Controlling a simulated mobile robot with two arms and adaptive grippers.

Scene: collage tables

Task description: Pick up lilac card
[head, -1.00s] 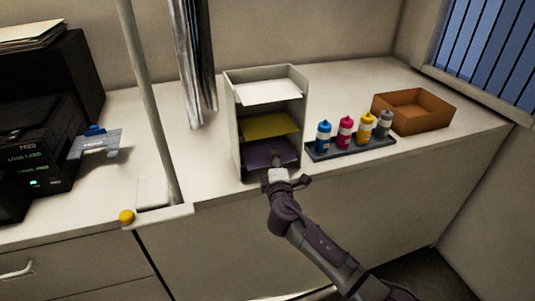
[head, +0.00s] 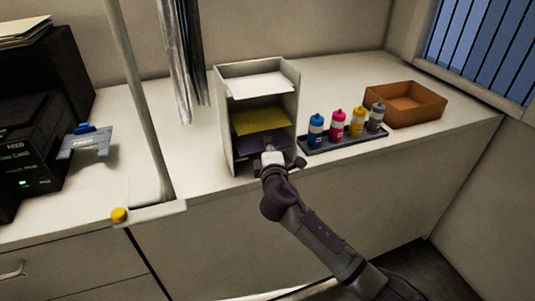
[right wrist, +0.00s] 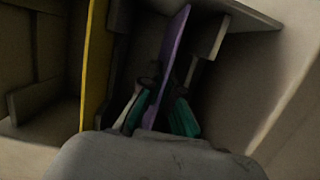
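The lilac card (head: 262,145) lies in the lowest compartment of a pale shelf unit (head: 228,130), under a yellow card (head: 259,120) and a white one (head: 262,84). My right gripper (head: 268,150) reaches into the front of that compartment. In the right wrist view the lilac card (right wrist: 172,58) stands edge-on between the teal fingers of my right gripper (right wrist: 163,100), one on each face. The fingers are close to the card, but the dark picture does not show whether both press on it. My left gripper is not in view.
Right of the shelf, a dark tray (head: 345,141) holds several coloured bottles, with a brown open box (head: 405,104) behind. A pale upright pole (head: 135,95) stands left. The yellow card (right wrist: 95,65) is close beside the gripper in the wrist view. Bare counter lies left of the shelf.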

